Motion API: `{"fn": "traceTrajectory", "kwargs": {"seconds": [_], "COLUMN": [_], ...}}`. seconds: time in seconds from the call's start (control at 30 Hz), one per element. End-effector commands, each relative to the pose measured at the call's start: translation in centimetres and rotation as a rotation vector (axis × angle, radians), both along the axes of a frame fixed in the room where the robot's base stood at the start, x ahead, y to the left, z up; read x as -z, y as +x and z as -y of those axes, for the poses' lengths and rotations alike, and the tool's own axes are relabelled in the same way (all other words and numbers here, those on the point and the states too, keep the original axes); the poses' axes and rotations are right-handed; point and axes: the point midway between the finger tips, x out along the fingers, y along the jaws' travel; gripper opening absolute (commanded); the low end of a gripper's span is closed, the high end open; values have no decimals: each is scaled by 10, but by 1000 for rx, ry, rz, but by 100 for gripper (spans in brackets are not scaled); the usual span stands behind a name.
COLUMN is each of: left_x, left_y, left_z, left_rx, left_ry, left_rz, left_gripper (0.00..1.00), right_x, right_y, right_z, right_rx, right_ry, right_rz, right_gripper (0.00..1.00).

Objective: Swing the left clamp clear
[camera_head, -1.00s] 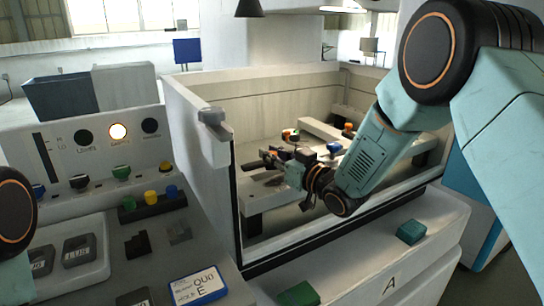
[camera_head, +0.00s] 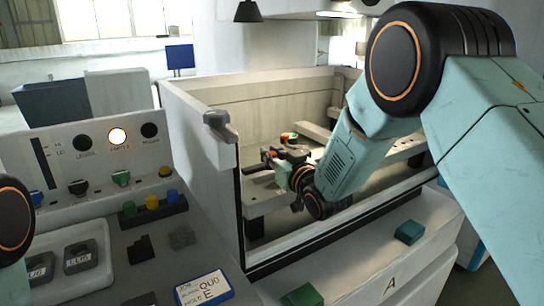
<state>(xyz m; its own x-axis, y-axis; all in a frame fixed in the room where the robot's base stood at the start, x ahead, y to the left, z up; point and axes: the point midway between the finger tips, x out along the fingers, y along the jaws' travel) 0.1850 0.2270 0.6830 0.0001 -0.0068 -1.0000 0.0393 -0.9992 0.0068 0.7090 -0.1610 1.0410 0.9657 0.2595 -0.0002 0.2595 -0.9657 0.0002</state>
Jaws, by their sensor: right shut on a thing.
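My right gripper (camera_head: 276,161) reaches into the open work tank from the right and is shut on the left clamp (camera_head: 266,156). Only a small orange and dark part of the clamp shows at the fingers; the gripper hides most of it. The clamp is over the left part of the pale work frame (camera_head: 262,203). An orange and green piece (camera_head: 289,137) shows just behind the gripper. My right forearm covers the right part of the frame. My left gripper is out of view; only a joint of that arm shows at the left edge.
The tank's left wall (camera_head: 200,140) and front rim stand close around my right arm. A control panel (camera_head: 95,160) with a lit lamp is at left. A green block (camera_head: 302,295) and a teal block (camera_head: 409,232) lie on the front ledge.

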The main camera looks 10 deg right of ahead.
Motion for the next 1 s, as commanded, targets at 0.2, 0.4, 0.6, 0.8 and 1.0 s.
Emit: {"fn": "traceTrajectory", "kwargs": {"seconds": [0.2,0.4,0.6,0.8,1.0], "left_x": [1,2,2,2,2], "left_y": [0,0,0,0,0], "left_z": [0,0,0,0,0], "left_rx": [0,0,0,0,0], "left_ry": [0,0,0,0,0], "left_rz": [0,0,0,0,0], "left_gripper": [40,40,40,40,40], "right_x": [-1,-1,-2,-2,-1], "right_y": [4,5,6,6,6], "right_z": [-1,0,0,0,0], "right_rx": [46,69,73,73,73], "right_ry": [-1,-1,0,0,1], "right_rz": [3,3,3,3,2], "right_gripper": [0,0,0,21,38]}}
